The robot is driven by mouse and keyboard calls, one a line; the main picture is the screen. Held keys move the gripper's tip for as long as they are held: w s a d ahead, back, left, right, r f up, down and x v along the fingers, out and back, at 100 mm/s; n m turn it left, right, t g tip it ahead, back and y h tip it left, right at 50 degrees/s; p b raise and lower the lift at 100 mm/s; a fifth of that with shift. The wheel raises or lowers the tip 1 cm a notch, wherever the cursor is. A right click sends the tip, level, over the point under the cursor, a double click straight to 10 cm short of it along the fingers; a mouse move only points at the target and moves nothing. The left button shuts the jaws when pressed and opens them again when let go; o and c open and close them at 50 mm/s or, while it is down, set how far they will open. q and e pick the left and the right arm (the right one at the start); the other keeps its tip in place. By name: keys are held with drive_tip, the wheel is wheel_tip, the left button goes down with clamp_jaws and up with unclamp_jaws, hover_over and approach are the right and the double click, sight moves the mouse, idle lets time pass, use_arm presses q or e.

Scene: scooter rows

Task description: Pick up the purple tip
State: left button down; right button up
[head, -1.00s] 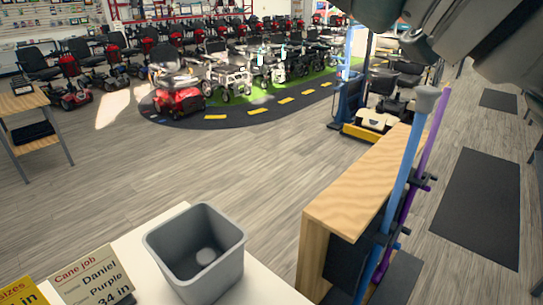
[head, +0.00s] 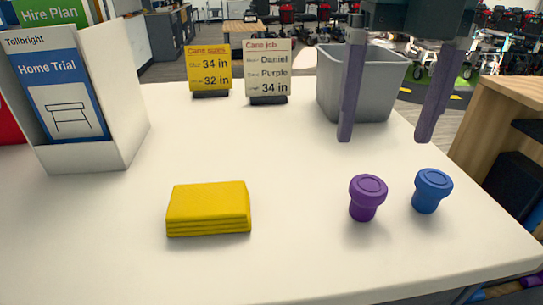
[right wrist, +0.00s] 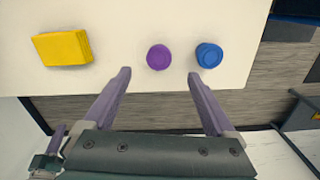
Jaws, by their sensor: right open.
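The purple tip (head: 367,197) stands upright on the white table, near its right front part. It also shows in the right wrist view (right wrist: 159,57), ahead of and between the open fingers. A blue tip (head: 432,190) stands just to its right; the right wrist view shows it too (right wrist: 209,55). My right gripper (head: 388,138) is open and empty, its two fingers pointing down above the table, behind the tips in the head view. Nothing touches the purple tip.
A yellow folded cloth (head: 209,208) lies left of the purple tip. A grey bin (head: 365,85) stands behind the fingers. A yellow sizes card (head: 209,68), a cane job card (head: 268,70) and a white leaflet box (head: 125,80) stand farther back. The white table (head: 250,145) is clear in the middle.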

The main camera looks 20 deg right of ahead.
sight(369, 184)
wheel_tip(369, 184, down, 4)
drive_tip(key=shift+d+r, duration=0.1)
drive_tip(key=shift+r, duration=0.1)
drive_tip(key=shift+f+p, duration=0.3)
drive_tip(key=shift+f, duration=2.45)
drive_tip(key=c, duration=1.4)
drive_tip(key=shift+a+r, duration=0.1)
drive_tip(key=shift+a, duration=0.1)
drive_tip(key=shift+c, duration=0.2)
